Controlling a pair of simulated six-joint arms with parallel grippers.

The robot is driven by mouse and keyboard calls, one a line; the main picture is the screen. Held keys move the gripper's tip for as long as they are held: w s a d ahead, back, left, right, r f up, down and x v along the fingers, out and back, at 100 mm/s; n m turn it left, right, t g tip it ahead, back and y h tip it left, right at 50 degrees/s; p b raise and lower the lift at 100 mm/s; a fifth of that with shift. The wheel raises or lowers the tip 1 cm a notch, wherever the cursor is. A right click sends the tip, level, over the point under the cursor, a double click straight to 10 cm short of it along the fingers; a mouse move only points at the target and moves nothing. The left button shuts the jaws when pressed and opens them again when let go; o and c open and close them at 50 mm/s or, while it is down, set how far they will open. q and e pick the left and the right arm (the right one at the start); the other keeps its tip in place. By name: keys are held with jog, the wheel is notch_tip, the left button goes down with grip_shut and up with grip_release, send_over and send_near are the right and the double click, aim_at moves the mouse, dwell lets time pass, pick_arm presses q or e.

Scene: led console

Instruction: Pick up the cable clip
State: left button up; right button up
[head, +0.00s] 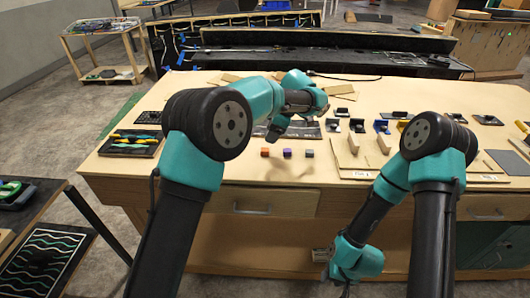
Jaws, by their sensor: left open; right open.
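I cannot tell for sure which thing is the cable clip. Small blue-and-black pieces, one blue piece (381,127) among them, stand in a row on the wooden workbench. An orange cube (265,152), a purple cube (287,153) and a dark grey cube (308,153) sit apart in front of the row. My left gripper (275,130) is open above the bench, behind the cubes, and holds nothing that I can see. My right gripper (322,255) is open, low in front of the bench and below its top, away from these pieces.
The workbench (240,172) has bare wood around the cubes and at its front left. A dark tray with green and yellow tools (133,143) lies at the left. Thin brown panels (350,155) lie at the middle right. A dark console (320,52) stands behind the bench.

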aim_at(263, 149)
pick_arm(q)
jog(key=shift+x, duration=1.3)
jog(key=shift+x, duration=2.6)
jog(key=shift+c, duration=0.4)
jog(key=c, duration=0.9)
